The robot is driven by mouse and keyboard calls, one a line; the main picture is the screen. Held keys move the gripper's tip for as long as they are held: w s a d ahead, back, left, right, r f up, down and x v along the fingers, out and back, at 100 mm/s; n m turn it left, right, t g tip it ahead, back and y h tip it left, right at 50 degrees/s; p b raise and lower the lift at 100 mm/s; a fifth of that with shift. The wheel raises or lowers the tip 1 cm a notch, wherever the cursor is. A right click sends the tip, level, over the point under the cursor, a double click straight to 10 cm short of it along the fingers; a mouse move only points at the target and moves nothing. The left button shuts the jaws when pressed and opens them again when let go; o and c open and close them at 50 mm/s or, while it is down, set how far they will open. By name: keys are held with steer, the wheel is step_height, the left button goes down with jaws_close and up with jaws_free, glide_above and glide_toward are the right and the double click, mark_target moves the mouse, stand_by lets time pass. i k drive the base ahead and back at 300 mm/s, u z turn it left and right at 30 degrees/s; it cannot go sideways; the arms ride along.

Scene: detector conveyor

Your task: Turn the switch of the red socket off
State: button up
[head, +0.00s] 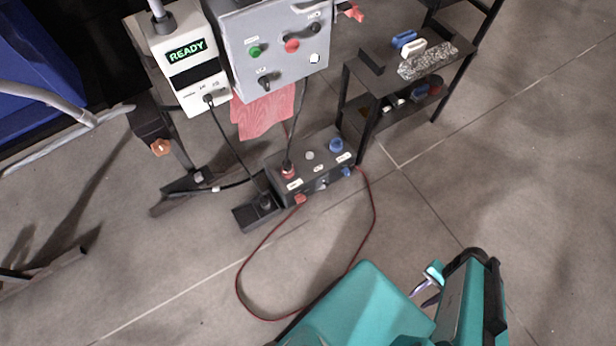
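A dark grey socket box (311,168) stands on the floor near the centre of the head view. The red socket (288,170) is on its top at the left, with a dark plug and cable in it. A small red part (300,199) sits on the front face below it; I cannot tell whether it is the switch or which way it is set. A blue socket (336,145) is at the right end, with a blue part (346,172) below it. My gripper (417,300) is at the lower right, apart from the box. Its two thin fingers look spread and empty.
A grey control panel (275,82) and a white device reading READY (192,80) stand behind the box. A black shelf (385,75) is at the right. A red cable (240,292) loops over the floor before the box. The floor at right is clear.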

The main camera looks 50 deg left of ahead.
mark_target(299, 198)
steer(key=k, duration=1.6)
steer(key=z, duration=2.1)
steer(key=k, duration=0.1)
steer(key=u, duration=4.2)
steer(key=i, duration=0.85)
steer(key=z, duration=0.05)
